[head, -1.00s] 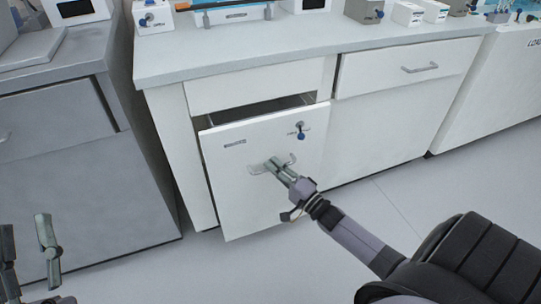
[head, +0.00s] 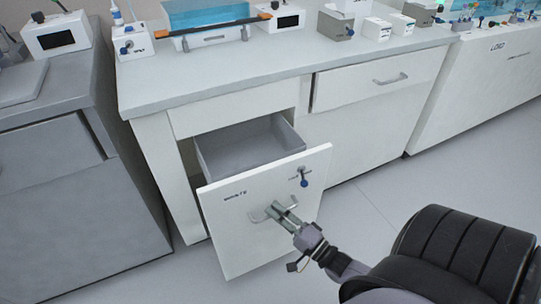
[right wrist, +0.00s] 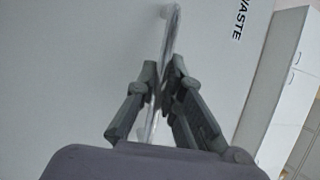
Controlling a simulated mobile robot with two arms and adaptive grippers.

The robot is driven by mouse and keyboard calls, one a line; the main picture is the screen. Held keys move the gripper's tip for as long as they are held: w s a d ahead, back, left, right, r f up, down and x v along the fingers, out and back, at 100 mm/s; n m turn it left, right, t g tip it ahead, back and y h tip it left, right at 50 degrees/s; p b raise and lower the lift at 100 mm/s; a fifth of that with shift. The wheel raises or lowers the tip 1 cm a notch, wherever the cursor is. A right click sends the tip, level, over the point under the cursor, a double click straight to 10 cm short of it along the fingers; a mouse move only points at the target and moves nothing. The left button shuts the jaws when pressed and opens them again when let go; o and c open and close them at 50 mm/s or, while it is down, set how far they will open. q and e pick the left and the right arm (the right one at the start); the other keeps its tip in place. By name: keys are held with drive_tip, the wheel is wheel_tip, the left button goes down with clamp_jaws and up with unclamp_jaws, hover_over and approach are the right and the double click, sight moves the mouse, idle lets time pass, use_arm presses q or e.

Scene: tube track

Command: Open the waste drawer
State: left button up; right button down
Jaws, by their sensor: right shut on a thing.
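The waste drawer (head: 235,225) has a white front and stands well out from the cabinet. Its grey inner bin (head: 250,150) shows behind the front and looks empty. My right gripper (head: 284,211) is shut on the drawer's bar handle (head: 258,217). In the right wrist view the fingers (right wrist: 160,85) close around the handle (right wrist: 172,30), and the word WASTE shows on the drawer front (right wrist: 90,45). A blue-tipped knob or key (head: 304,182) sits at the upper right of the front. My left gripper is out of view.
The white counter (head: 215,75) above carries a blue water bath (head: 205,15) and several small boxes. A closed drawer (head: 365,85) lies to the right. A grey cabinet (head: 75,200) stands left. The floor in front (head: 400,195) is clear, apart from my own body.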

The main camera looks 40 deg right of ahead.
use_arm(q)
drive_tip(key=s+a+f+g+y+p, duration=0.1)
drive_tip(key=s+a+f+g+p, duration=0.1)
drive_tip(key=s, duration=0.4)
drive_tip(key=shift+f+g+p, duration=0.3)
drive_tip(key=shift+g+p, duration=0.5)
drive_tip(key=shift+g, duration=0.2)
use_arm(e)
drive_tip(key=s+a, duration=0.3)
drive_tip(key=s, duration=1.2)
drive_tip(key=shift+a, duration=0.25)
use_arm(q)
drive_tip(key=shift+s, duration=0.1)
use_arm(e)
drive_tip(key=shift+f, duration=0.1)
drive_tip(key=c, duration=2)
unclamp_jaws()
drive_tip(key=shift+o, duration=0.2)
